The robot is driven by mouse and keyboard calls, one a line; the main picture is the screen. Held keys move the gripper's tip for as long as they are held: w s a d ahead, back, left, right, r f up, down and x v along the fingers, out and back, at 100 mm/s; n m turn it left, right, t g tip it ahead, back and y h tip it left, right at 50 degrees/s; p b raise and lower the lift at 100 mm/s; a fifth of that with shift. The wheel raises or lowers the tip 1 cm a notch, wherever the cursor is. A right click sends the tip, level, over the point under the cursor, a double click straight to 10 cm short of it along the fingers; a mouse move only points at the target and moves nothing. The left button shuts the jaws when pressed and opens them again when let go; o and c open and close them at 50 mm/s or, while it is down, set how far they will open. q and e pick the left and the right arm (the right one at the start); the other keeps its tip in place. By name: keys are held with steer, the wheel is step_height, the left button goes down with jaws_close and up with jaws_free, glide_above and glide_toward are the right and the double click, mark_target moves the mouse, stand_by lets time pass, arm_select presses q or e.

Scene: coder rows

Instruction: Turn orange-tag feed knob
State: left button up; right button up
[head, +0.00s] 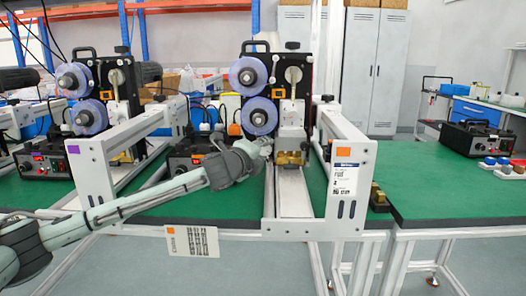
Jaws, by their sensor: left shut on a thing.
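The coder (296,62) with the orange tag (343,152) on its white frame stands at the centre, with two purple-rimmed rolls on its front. My left arm comes in from the left, and my left gripper (266,145) is at the coder's front just below the lower roll (260,116). It is shut on a small part there, which appears to be the feed knob; the fingers hide most of it. A pale lever knob (293,75) shows higher up on the coder, apart from the gripper. My right gripper is not in view.
A similar coder (118,75) with its own white frame stands at the left. A black control box (188,158) sits behind my left arm. A label card (192,241) hangs at the front edge. The green bench (430,180) at the right is mostly clear.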

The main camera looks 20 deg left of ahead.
arm_select(q)
steer(key=o, duration=1.1)
steer(key=shift+o, duration=0.2)
steer(key=s+a+r, duration=0.1)
steer(key=s, duration=1.1)
steer(key=shift+r, duration=0.4)
